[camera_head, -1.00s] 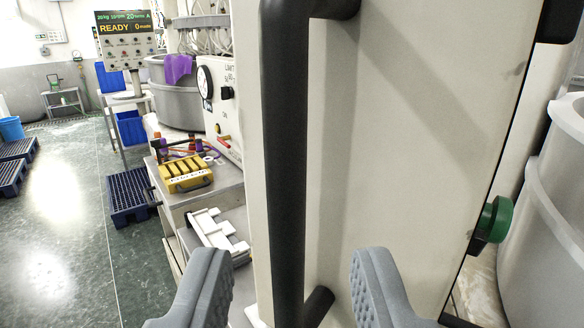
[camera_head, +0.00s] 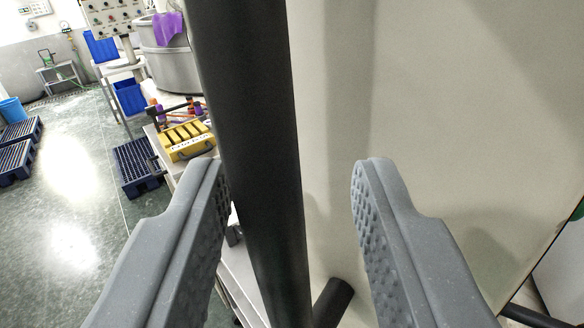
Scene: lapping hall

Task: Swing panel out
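The panel (camera_head: 440,110) is a large cream-white board that fills the right half of the view. A long black bar handle (camera_head: 255,150) runs down its left side, slightly tilted in the picture. A short black standoff (camera_head: 332,300) joins it low down. My gripper (camera_head: 290,185) is open, with grey ribbed fingers. The handle passes between the two fingers in the picture, closer to the left one. I cannot tell whether the fingers reach around it in depth. The handle's top is out of view.
Left of the panel, a bench holds a yellow slotted block (camera_head: 187,140). Behind are a grey tub with a purple cloth (camera_head: 168,28) and blue bins (camera_head: 128,96). A dark blue grated pallet (camera_head: 138,165) lies on the green floor (camera_head: 70,215). The floor at left is mostly clear.

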